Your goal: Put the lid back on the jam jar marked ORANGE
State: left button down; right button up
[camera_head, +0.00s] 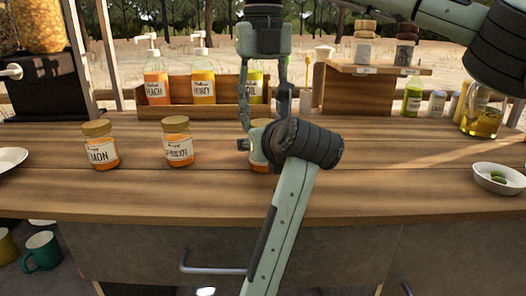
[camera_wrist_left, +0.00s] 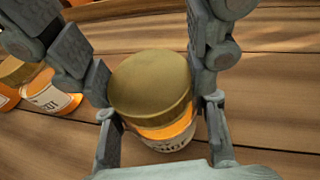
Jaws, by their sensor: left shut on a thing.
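My left gripper (camera_head: 264,105) points down over a jam jar (camera_head: 258,158) on the counter, mostly hidden by my arm. In the left wrist view, my left gripper (camera_wrist_left: 160,110) has its fingers on either side of a gold lid (camera_wrist_left: 150,78) and is shut on it. The lid is over the orange-filled jar (camera_wrist_left: 172,130); I cannot tell whether it sits fully down. Two lidded jars stand to the left: an apricot jar (camera_head: 178,142) and one whose label ends in "ADN" or similar (camera_head: 101,145).
A wooden rack (camera_head: 190,112) with peach and honey bottles stands behind. A wooden stand (camera_head: 360,95) and several small bottles are back right. A white dish (camera_head: 499,184) with green items is at the right. The counter's front strip (camera_head: 130,195) is clear.

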jog(key=m, duration=0.2)
jog(key=shift+m, duration=0.4)
jog(key=o, duration=1.3)
jog(key=shift+r, duration=2.25)
jog(key=shift+o, duration=0.3)
jog(key=o, duration=0.5)
